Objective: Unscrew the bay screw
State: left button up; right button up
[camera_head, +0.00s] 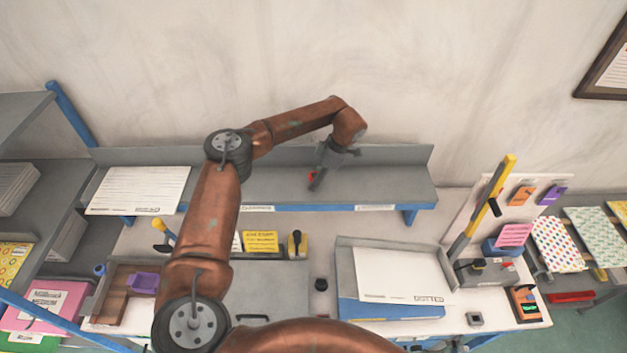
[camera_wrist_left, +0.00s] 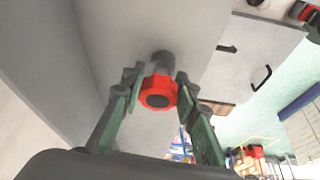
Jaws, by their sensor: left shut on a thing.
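The bay screw (camera_wrist_left: 158,94) is a red knob with a dark centre and a grey shank, seen end-on in the left wrist view. Its red edge (camera_head: 311,176) just shows at the grey upper shelf in the head view. My left gripper (camera_head: 319,180) reaches over to that shelf and is shut on the screw. In the left wrist view its two green fingers (camera_wrist_left: 157,80) stand on either side of the knob. The shank meets a grey panel behind it. My right gripper is in no view.
The grey shelf (camera_head: 385,185) runs along the wall above the workbench. A white sheet (camera_head: 140,190) lies on its left end. Below are a blue box with a paper (camera_head: 405,275), a yellow note (camera_head: 260,241) and a yellow-handled lever (camera_head: 485,210) at the right.

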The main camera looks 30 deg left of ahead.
pick_arm(q)
jog(key=n+g, duration=0.1)
jog(key=n, duration=0.2)
jog(key=shift+f+h, duration=0.1)
jog(key=shift+h, duration=0.2)
jog(key=n+g, duration=0.1)
jog(key=n, duration=0.2)
jog(key=shift+n+h, duration=0.4)
jog(key=o, duration=1.2)
jog(key=shift+w, duration=0.1)
